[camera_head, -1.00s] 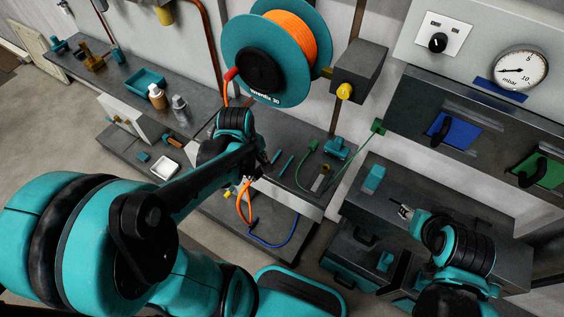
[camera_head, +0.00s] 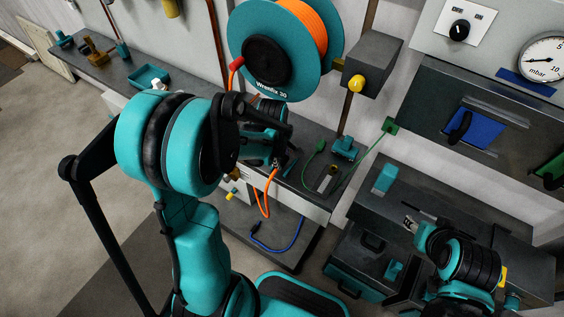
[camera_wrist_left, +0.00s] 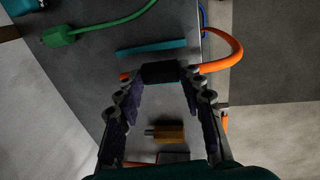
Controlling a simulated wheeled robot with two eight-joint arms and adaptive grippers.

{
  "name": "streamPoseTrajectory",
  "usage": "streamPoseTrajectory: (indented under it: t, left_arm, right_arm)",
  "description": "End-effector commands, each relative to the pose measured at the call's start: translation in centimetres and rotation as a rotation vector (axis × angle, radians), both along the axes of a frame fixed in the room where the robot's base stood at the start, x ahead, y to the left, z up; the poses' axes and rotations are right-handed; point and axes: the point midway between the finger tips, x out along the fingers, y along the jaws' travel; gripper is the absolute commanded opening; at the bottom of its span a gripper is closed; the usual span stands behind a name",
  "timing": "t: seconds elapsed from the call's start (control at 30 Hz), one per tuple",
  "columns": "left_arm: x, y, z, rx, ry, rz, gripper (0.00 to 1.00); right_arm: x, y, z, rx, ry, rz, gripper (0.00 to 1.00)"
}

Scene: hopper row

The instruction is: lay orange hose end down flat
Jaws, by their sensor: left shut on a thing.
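The orange hose (camera_head: 264,196) hangs in a loop over the bench's front edge in the head view. My left gripper (camera_head: 277,161) is over the bench front, partly hidden by its own arm. In the left wrist view, the left gripper (camera_wrist_left: 160,78) is shut on the black hose end (camera_wrist_left: 160,72), which lies crosswise between the fingertips. The orange hose (camera_wrist_left: 224,50) curves away from its right side, and a short orange piece shows at its left. Whether the end touches the bench cannot be told. My right gripper (camera_head: 410,224) is over the right-hand cabinet, small and unclear.
The hose reel (camera_head: 270,60) is above the bench (camera_head: 312,205). A green plug (camera_wrist_left: 58,38), a teal bar (camera_wrist_left: 150,48) and a brass fitting (camera_wrist_left: 170,132) show in the wrist view. A blue hose (camera_head: 275,248) lies below. A teal block (camera_head: 385,178) is on the right-hand cabinet.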

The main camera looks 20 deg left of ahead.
Motion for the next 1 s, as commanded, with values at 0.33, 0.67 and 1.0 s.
streamPoseTrajectory:
  t: [0.33, 0.67, 1.0]
  left_arm:
    - [0.0, 0.0, -1.8, 0.0, 0.0, 0.0, 0.0]
    - [0.0, 0.0, -2.0, 0.0, 0.0, 0.0, 0.59]
    - [-0.1, 0.1, -0.7, 0.0, 0.0, 0.0, 0.59]
  right_arm:
    - [0.0, 0.0, -0.9, 0.0, 0.0, 0.0, 0.4]
    - [0.0, 0.0, -1.2, 0.0, 0.0, 0.0, 0.4]
    - [0.0, 0.0, -0.4, 0.0, 0.0, 0.0, 0.4]
